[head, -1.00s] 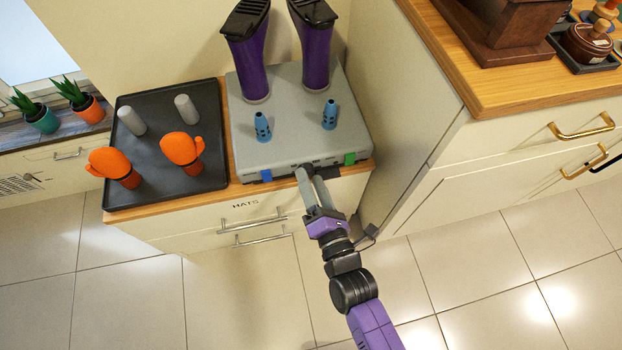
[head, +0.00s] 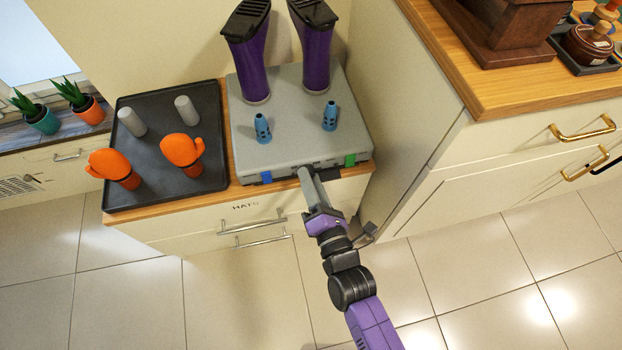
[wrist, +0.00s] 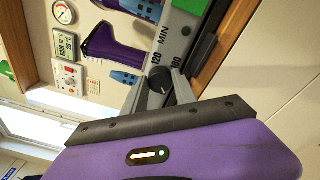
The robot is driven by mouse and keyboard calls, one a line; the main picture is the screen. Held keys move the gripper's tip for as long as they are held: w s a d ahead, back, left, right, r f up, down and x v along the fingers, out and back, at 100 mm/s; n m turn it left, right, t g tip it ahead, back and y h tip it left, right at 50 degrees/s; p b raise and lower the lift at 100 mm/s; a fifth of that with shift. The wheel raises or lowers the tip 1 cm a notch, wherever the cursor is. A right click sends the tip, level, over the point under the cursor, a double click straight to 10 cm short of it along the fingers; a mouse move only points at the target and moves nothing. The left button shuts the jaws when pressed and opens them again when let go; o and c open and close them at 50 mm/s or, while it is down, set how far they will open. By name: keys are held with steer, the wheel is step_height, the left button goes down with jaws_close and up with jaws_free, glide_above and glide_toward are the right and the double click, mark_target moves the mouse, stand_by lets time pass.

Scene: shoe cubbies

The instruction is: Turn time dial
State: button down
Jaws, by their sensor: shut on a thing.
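The time dial (wrist: 157,84) is a small black knob on the front panel of the grey dryer box (head: 290,78). In the wrist view, printed marks "120", "180" and "MIN" show beside it. My gripper (head: 303,171) reaches the front face of the box from below. In the wrist view my gripper (wrist: 159,90) has one grey finger on each side of the dial and is shut on it. In the head view the dial is hidden behind the fingers. The front panel also carries a blue part (head: 266,177) and a green part (head: 350,159).
Purple boots (head: 316,55) and blue nozzles (head: 263,128) stand on the box. A dark tray (head: 155,148) to the left holds orange mittens (head: 182,150) and grey posts. A taller cabinet (head: 440,150) stands close on the right. Drawer handles (head: 252,226) project below; the floor in front is clear.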

steer(key=shift+s+a+f+n+t+h+p, duration=0.15)
steer(key=shift+n+h+p, duration=0.35)
steer(key=shift+n, duration=5.25)
steer(key=shift+a+n+t+h+p, duration=0.2)
steer(key=shift+n+h, duration=0.5)
steer(key=shift+n, duration=5)
steer(key=shift+s+a+f+n+t+h+p, duration=0.1)
steer(key=shift+n+t+h+p, duration=0.35)
steer(key=shift+n, duration=5.3)
